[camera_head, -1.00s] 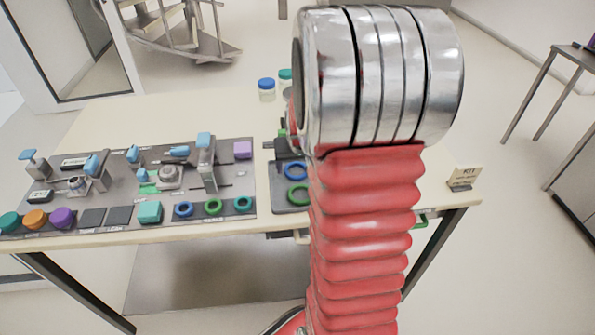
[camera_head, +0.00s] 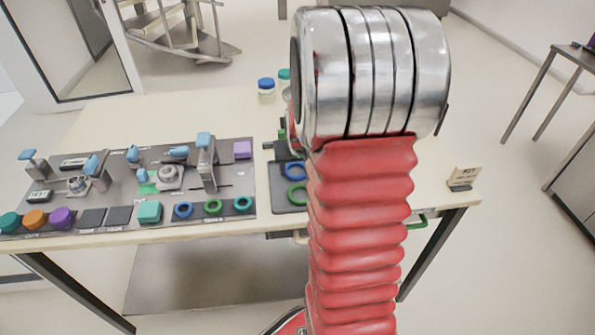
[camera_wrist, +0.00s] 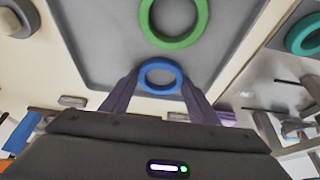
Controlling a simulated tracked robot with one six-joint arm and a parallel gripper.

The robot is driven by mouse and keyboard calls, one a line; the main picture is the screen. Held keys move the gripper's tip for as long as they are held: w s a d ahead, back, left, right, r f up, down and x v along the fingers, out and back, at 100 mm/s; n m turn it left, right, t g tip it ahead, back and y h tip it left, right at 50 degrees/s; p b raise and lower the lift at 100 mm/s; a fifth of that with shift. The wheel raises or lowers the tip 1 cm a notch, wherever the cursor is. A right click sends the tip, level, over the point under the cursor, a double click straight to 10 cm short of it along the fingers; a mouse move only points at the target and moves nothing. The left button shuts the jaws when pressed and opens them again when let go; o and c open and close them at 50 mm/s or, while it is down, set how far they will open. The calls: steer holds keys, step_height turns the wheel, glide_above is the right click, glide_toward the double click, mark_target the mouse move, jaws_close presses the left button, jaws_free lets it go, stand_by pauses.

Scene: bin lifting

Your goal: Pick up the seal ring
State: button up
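A blue ring (camera_head: 294,178) and a green ring (camera_head: 297,204) lie on a small grey tray (camera_head: 284,208) beside my arm. In the wrist view the blue ring (camera_wrist: 160,63) shows between the two dark fingertips of my gripper (camera_wrist: 161,80), and the green ring (camera_wrist: 174,43) lies just beyond it. The fingers stand apart, one on each side of the blue ring; contact with it cannot be made out. In the head view my red-sleeved arm hides my gripper and part of the tray. Which ring is the seal ring is not readable.
A larger grey board (camera_head: 118,213) to the left holds blue-handled fixtures, coloured blocks and more rings. Jars (camera_head: 266,88) stand behind on the cream table (camera_head: 110,113). A small KIT sign (camera_head: 464,177) is at the right. The table's front edge is close to the tray.

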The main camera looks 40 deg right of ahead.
steer(key=c, duration=0.5)
step_height(320, 180, up, 10)
stand_by(0.6)
steer(key=shift+s, duration=0.1)
stand_by(0.4)
